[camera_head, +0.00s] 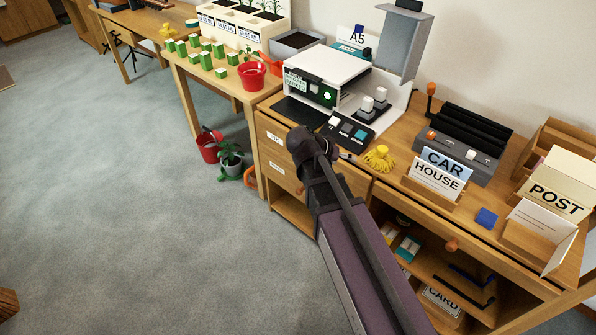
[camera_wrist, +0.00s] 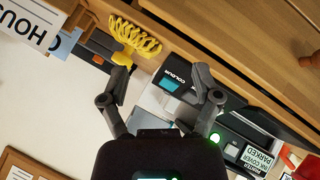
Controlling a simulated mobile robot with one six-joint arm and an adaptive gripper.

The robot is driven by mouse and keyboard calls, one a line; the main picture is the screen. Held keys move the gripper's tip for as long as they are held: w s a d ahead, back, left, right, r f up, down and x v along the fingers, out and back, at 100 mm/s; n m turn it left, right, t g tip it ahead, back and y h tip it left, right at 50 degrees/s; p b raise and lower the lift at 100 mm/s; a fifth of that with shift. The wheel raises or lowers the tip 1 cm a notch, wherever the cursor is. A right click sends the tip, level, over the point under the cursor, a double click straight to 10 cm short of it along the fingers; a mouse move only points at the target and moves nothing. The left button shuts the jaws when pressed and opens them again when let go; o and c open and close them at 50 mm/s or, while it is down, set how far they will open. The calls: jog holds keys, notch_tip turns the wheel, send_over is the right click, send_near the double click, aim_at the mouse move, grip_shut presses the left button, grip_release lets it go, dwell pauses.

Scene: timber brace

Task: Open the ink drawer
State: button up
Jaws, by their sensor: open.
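The wooden desk has two stacked drawer fronts at its left end in the head view. The upper drawer (camera_head: 266,129) carries a small white label that seems to read INK, and it looks shut. The lower drawer (camera_head: 268,163) also has a label, too small to read surely, and looks shut. My arm covers the right part of both fronts. In the wrist view my gripper (camera_wrist: 163,76) is open and empty, above the desk top by the printer's button panel. A wooden drawer front (camera_wrist: 235,30) with a round knob (camera_wrist: 309,60) shows at the upper right there.
A printer (camera_head: 325,68) and button panel (camera_head: 346,131) stand on the desk, with a yellow coiled item (camera_head: 379,159) beside them. A card holder (camera_head: 437,180) stands further right. Pots (camera_head: 208,147) stand on the floor left of the desk. The carpet in front is clear.

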jog(key=w+a+f+t+h+b, duration=0.1)
jog(key=w+a+f+t+b, duration=0.1)
jog(key=a+f+t+b, duration=0.2)
jog(key=w+a+f+m+t+h+b, duration=0.1)
jog(key=a+f+t+b, duration=0.4)
jog(key=a+f+b, duration=0.6)
jog(key=a+b, duration=0.7)
jog(key=b, duration=0.4)
jog(key=shift+w+a+f+m+t+h+b, duration=0.15)
jog(key=shift+w+f+m+t+h+b, duration=0.15)
jog(key=shift+w+b, duration=0.1)
jog(key=shift+w, duration=0.1)
jog(key=shift+x, duration=6.85)
grip_shut()
jog(key=shift+a, duration=0.1)
